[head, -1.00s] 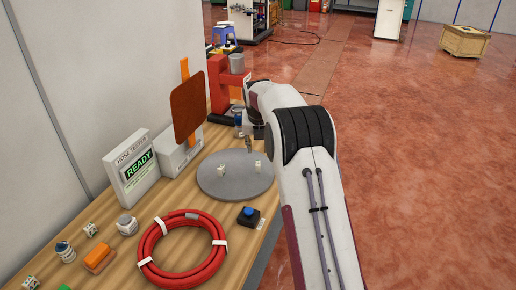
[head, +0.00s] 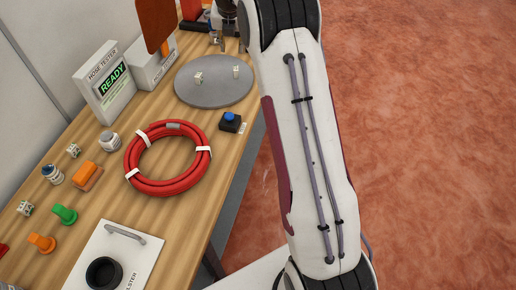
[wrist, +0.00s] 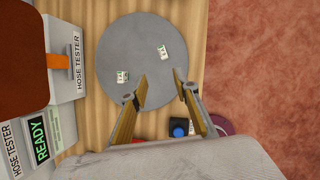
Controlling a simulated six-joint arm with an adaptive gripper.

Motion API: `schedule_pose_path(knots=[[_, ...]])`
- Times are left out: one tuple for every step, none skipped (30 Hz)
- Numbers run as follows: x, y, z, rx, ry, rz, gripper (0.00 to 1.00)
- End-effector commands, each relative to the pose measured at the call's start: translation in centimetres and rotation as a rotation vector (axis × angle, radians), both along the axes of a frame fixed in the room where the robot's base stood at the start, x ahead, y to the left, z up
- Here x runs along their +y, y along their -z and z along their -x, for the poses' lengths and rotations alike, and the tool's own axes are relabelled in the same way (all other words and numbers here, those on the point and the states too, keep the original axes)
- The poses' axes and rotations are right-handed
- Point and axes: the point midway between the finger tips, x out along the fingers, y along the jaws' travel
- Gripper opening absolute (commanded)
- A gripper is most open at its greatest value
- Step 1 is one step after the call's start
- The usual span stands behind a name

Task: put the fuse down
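Two small white blocks with green and dark markings lie on a round grey disc (head: 213,96); I cannot tell for sure which is the fuse. In the head view one block (head: 198,78) is left of the other block (head: 236,72). In the wrist view one block (wrist: 163,52) lies just beyond my fingertips, roughly in line with the gap. The other block (wrist: 122,76) lies just left of the left fingertip. My gripper (wrist: 160,79) is open, with nothing visible between its fingers, above the disc (wrist: 125,35). In the head view my arm partly hides the gripper.
A hose tester (head: 108,82) reading READY stands left of the disc, with an orange-brown panel (head: 157,22) behind it. A red hose ring (head: 130,172) and a blue-button box (head: 230,122) lie in front. Several small parts and a white plate (head: 85,262) fill the near table.

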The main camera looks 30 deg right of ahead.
Motion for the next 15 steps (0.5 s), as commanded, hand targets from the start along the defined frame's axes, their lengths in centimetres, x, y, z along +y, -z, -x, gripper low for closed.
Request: schedule_pose_path(knots=[[0.6,-1.2,0.6,-0.012,0.038,-0.017,0.3],[0.9,-1.7,1.0,-0.017,0.066,-0.03,0.3],[1.3,-2.6,1.6,-0.026,0.104,-0.047,0.3],[1.6,-3.1,2.0,-0.031,0.132,-0.06,0.3],[1.8,-3.7,2.5,-0.037,0.162,-0.073,0.3],[2.2,-4.4,3.1,-0.045,0.2,-0.091,0.3],[2.5,-4.9,3.6,-0.05,0.229,-0.105,0.3],[2.8,-5.4,4.1,-0.055,0.258,-0.118,0.3],[3.2,-6.1,4.7,-0.063,0.297,-0.136,0.3],[3.5,-6.6,5.2,-0.068,0.326,-0.149,0.3],[3.8,-7.1,5.7,-0.073,0.354,-0.164,0.3],[4.2,-7.7,6.4,-0.081,0.392,-0.181,0.3],[4.5,-8.1,6.9,-0.085,0.42,-0.195,0.3],[4.8,-8.6,7.5,-0.091,0.45,-0.208,0.3],[5.2,-9.2,8.2,-0.098,0.488,-0.228,0.3]])
